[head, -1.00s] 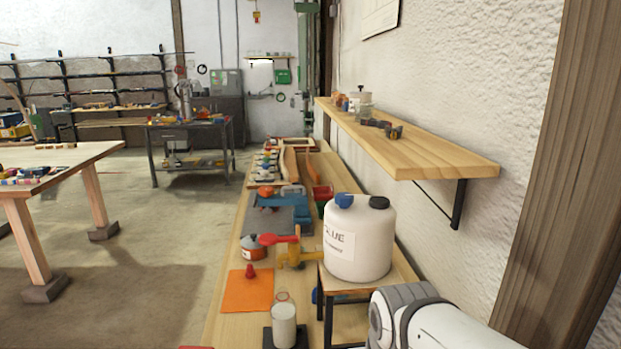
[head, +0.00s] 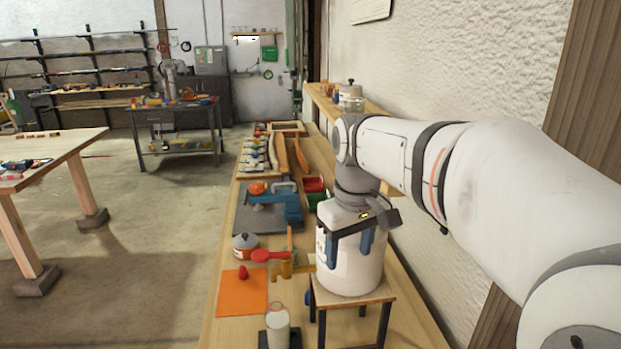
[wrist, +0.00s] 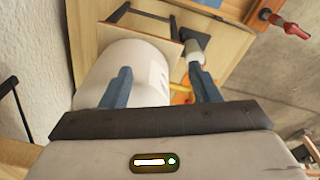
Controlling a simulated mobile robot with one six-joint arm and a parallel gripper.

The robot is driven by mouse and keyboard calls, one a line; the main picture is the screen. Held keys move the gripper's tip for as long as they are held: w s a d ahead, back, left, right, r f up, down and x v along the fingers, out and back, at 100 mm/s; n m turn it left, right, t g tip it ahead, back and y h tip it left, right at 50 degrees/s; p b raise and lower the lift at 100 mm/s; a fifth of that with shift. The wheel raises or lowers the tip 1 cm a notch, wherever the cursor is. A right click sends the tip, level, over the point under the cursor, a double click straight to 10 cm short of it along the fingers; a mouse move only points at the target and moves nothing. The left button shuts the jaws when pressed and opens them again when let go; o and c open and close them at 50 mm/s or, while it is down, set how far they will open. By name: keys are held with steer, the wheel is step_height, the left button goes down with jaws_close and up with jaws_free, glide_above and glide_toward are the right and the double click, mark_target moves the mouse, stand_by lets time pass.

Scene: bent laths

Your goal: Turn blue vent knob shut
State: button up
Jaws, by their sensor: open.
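The white glue jug (head: 350,280) stands upright on a small wooden stand (head: 350,299) on the bench. Its blue vent knob is hidden now behind my gripper and wrist in the head view, and I cannot make it out in the wrist view. My gripper (head: 349,246) is open, its two blue fingers apart and pointing down in front of the jug's upper part. I cannot tell whether they touch it.
A pale cylinder (head: 278,330) stands in front. The shelf (head: 322,100) and wall are close on the right.

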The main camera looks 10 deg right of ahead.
steer(key=w+r+n, duration=0.1)
steer(key=w+r, duration=0.2)
steer(key=w+r+n, duration=0.2)
steer(key=w+r, duration=0.1)
steer(key=w, duration=0.1)
steer(key=w+r+n+g, duration=0.1)
steer(key=w+r, duration=0.2)
steer(key=r, duration=0.1)
steer(key=shift+w+n, duration=0.25)
steer(key=shift+n, duration=0.15)
step_height(320, 180, down, 8)
steer(key=shift+r, duration=0.2)
steer(key=shift+c, duration=0.4)
